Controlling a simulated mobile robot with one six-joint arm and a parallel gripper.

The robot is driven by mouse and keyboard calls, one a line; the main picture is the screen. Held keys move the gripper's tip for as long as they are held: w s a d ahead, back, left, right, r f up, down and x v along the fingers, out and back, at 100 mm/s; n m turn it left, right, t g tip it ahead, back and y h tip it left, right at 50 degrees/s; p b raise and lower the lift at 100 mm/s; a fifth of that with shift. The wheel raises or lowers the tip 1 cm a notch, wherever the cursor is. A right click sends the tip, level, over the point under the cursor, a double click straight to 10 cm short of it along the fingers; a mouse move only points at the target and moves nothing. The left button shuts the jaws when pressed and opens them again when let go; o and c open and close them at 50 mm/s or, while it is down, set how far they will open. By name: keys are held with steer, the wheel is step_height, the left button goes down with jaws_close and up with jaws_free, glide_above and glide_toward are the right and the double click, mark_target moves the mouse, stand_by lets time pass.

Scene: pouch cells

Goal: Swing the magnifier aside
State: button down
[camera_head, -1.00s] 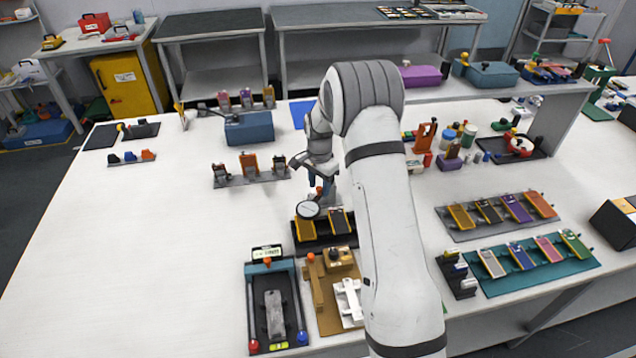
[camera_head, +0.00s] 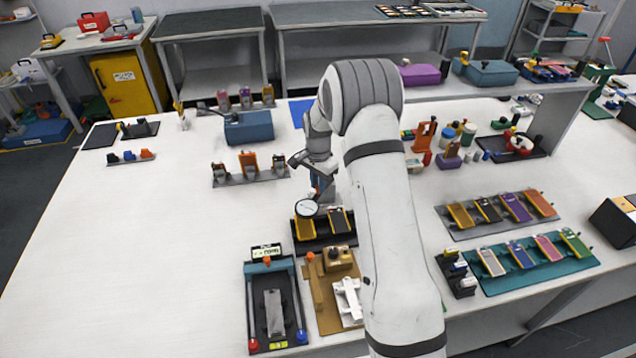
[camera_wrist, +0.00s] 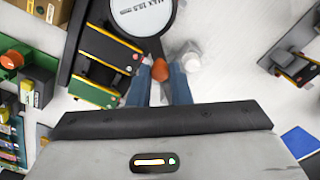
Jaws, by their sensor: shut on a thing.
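The magnifier is a round, pale lens with a dark rim (camera_head: 306,208). In the head view it hangs over the far end of the left yellow-and-black pouch cell (camera_head: 305,228) on a dark tray (camera_head: 322,244). In the wrist view the lens (camera_wrist: 142,14) is cut by the top edge and enlarges printed text. Its dark arm ends at an orange knob (camera_wrist: 160,71). My gripper (camera_wrist: 160,76) has its blue fingers on both sides of this knob and is shut on it. In the head view my gripper (camera_head: 321,188) is small and partly hidden by my arm.
A brown fixture (camera_head: 317,285) and a dark tester with red and blue knobs (camera_head: 252,310) stand at the near side. A grey rack with several orange-and-dark items (camera_head: 250,178) lies left of my gripper. The left half of the white table (camera_head: 150,230) is mostly clear.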

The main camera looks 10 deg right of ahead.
steer(key=shift+s+d+n+b, duration=0.2)
steer(key=shift+d+n+b, duration=0.05)
steer(key=shift+n+b, duration=0.15)
stand_by(0.4)
steer(key=d+n+b, duration=0.7)
steer(key=d+n, duration=0.1)
steer(key=n, duration=0.4)
steer(key=w+d+n, duration=0.4)
steer(key=w+n, duration=0.2)
steer(key=n, duration=0.7)
steer(key=shift+n, duration=0.3)
steer(key=shift+r, duration=0.15)
stand_by(0.3)
steer(key=c, duration=1.3)
jaws_free()
